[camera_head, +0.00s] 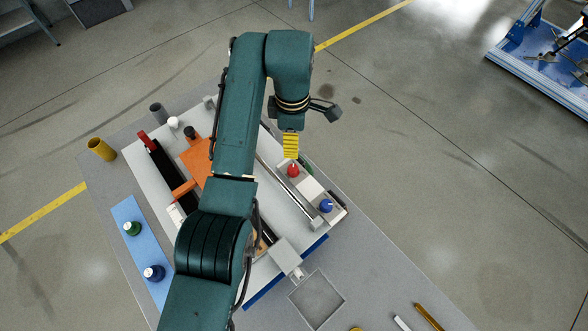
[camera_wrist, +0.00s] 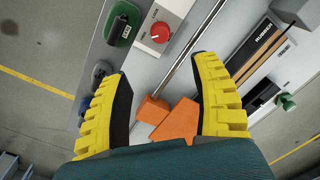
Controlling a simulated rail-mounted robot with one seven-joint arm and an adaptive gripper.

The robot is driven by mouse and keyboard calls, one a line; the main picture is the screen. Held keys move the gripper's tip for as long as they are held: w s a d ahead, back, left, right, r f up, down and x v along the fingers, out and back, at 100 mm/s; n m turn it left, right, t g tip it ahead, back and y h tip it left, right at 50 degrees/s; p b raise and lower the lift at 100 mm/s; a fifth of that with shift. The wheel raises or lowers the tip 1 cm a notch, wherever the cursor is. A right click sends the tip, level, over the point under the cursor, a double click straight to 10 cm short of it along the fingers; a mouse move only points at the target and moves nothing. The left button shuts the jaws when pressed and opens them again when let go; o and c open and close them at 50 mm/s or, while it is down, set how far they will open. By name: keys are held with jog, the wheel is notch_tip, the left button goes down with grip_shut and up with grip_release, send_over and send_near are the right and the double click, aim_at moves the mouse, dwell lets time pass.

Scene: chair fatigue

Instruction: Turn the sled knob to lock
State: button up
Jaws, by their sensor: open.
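A red knob (camera_head: 293,170) sits on a pale plate beside the rail. In the wrist view the red knob (camera_wrist: 160,32) has a light pointer line, and "LOCK" is printed beside it. An orange sled (camera_head: 195,162) lies on the pale board, partly hidden by my arm. Orange parts also show in the wrist view (camera_wrist: 172,122), between my fingers. My gripper (camera_head: 290,146) hangs just behind the red knob in the head view. Its yellow fingers (camera_wrist: 163,72) are apart with nothing between the tips. The red knob lies beyond the tips, and no contact shows.
A blue knob (camera_head: 326,206) is right of the red one. A green housing (camera_wrist: 122,25) stands close beside the red knob's plate. A metal rail (camera_head: 285,187) runs along the board. A yellow cup (camera_head: 101,149) and blue mat (camera_head: 143,252) are at left.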

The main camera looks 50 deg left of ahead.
aim_at(293, 168)
notch_tip(293, 168, down, 15)
jog(key=shift+d, duration=0.1)
grip_shut()
dwell(0.4)
